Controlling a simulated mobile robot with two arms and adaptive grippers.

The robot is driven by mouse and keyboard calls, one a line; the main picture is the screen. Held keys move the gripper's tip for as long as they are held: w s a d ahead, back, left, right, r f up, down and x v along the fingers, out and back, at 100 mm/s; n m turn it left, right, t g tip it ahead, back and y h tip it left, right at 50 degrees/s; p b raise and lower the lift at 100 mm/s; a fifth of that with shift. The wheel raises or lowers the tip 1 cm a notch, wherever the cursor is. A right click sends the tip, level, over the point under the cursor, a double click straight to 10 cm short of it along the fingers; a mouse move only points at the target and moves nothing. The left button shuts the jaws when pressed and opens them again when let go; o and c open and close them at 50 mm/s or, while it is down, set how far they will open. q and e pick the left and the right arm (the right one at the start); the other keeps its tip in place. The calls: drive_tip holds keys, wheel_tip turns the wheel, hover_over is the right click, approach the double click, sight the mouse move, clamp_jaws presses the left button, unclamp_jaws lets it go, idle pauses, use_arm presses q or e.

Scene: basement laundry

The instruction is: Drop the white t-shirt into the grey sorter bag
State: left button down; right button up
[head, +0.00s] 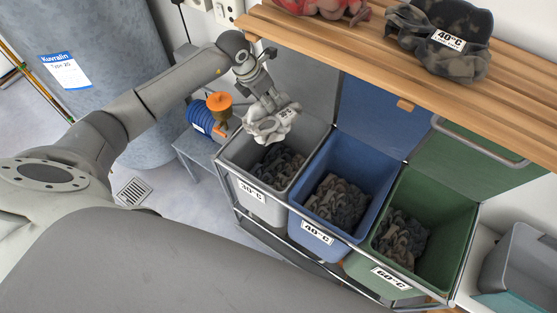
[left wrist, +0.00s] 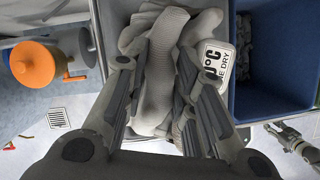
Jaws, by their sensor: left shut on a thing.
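My left gripper (head: 266,112) is shut on the white t-shirt (head: 272,127), a crumpled off-white bundle with a printed tag. The bundle is over the back left part of the grey sorter bag (head: 268,209), which is labelled 30°C and has dark mottled cloths inside. In the left wrist view the t-shirt (left wrist: 158,70) bulges between and beyond the two fingers and hides most of the bag's opening. I cannot tell whether its underside touches the cloths. A grey jointed part at the lower right of that view looks like my right gripper (left wrist: 300,145); its fingers are unclear.
A blue bag (head: 303,215) and a green bag (head: 370,268) stand right of the grey one, both with dark cloths. A wooden slatted shelf (head: 330,45) with laundry overhangs behind.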

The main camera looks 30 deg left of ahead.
use_arm(q)
drive_tip(key=shift+f, duration=0.2)
drive_tip(key=shift+s+f+b, duration=0.2)
drive_tip(key=shift+f+b, duration=0.25)
drive_tip(key=shift+f, duration=0.05)
drive_tip(key=shift+s+f+b, duration=0.15)
drive_tip(key=shift+f+b, duration=0.3)
drive_tip(key=shift+f, duration=0.05)
wheel_tip(320, 180, down, 2)
drive_tip(key=shift+w+f+b, duration=0.1)
drive_tip(key=shift+b, duration=0.5)
drive_tip(key=shift+f, duration=0.4)
drive_tip(key=shift+f+b, duration=0.15)
drive_tip(key=shift+b, duration=0.15)
drive_tip(key=c, duration=1.3)
unclamp_jaws()
drive_tip(key=shift+o, duration=0.9)
use_arm(e)
drive_tip(key=s+f, duration=0.1)
drive_tip(key=f, duration=0.1)
drive_tip(key=s+f, duration=0.1)
drive_tip(key=shift+s+f, duration=0.35)
drive_tip(key=shift+s, duration=0.05)
